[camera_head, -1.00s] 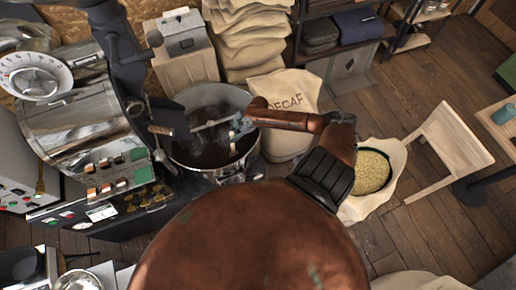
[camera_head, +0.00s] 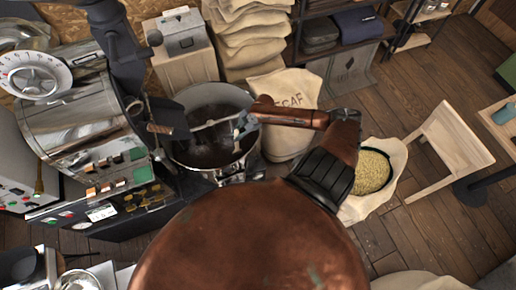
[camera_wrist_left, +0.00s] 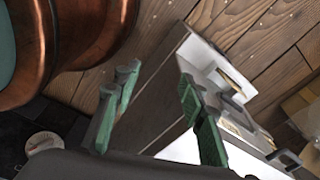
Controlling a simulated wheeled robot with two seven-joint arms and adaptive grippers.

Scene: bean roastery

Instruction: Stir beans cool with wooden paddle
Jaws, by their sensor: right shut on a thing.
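The round metal cooling bin (camera_head: 181,155) stands left of centre in the head view, with dark brown beans (camera_head: 206,150) in it. My right gripper (camera_head: 240,127) is over the bin's right part, shut on what appears to be the wooden paddle. A pale thin bar (camera_head: 212,123) runs left from the gripper across the bin; I cannot tell whether it is the paddle or a bin part. The paddle's lower end is not clear. My left gripper (camera_wrist_left: 160,100) shows in the left wrist view with its green fingers apart and nothing between them.
The roaster drum (camera_head: 80,125) stands close left of the bin. A decaf sack (camera_head: 283,88) is just behind right, and an open sack of pale beans (camera_head: 371,172) stands further right.

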